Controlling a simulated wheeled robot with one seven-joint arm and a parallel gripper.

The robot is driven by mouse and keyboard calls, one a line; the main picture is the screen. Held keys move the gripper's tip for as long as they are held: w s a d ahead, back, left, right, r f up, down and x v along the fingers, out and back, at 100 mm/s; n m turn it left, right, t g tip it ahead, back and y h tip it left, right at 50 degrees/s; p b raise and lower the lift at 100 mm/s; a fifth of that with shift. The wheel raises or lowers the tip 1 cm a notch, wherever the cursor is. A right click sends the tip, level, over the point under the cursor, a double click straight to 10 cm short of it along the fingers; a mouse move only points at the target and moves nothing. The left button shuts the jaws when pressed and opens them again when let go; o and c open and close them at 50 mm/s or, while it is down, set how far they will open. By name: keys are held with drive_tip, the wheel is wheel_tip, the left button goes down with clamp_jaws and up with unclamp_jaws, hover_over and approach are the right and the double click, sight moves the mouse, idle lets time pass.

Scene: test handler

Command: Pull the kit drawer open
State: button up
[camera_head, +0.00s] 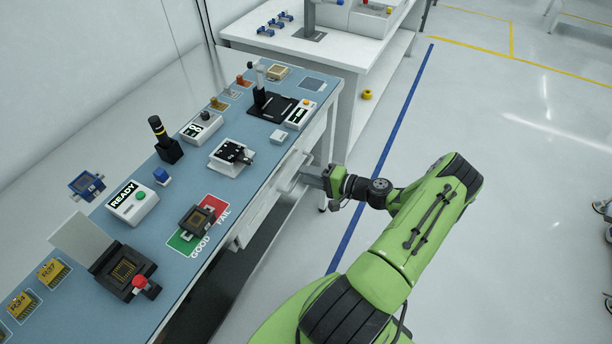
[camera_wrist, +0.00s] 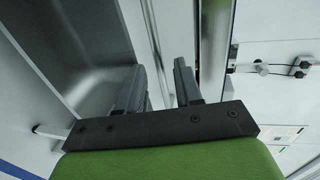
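The kit drawer (camera_head: 289,181) is a pale front with a bar handle, under the right part of the blue-topped bench (camera_head: 262,172) in the head view. My gripper (camera_head: 308,177) is level with it, its fingertips right at the handle. In the wrist view my gripper (camera_wrist: 162,80) has its two dark fingers apart, with a pale narrow edge running between and beyond them. Whether the fingers touch the handle is hidden, and how far the drawer stands out cannot be told.
The bench top carries a READY box (camera_head: 132,203), a GOOD/FAIL mat (camera_head: 215,208), a black chip socket (camera_head: 122,269) and several small devices. A white table (camera_head: 350,60) stands behind. The floor (camera_head: 480,130) right of the blue line is clear.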

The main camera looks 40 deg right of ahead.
drive_tip(key=shift+x, duration=0.75)
drive_tip(key=shift+c, duration=0.5)
clamp_jaws()
idle(0.4)
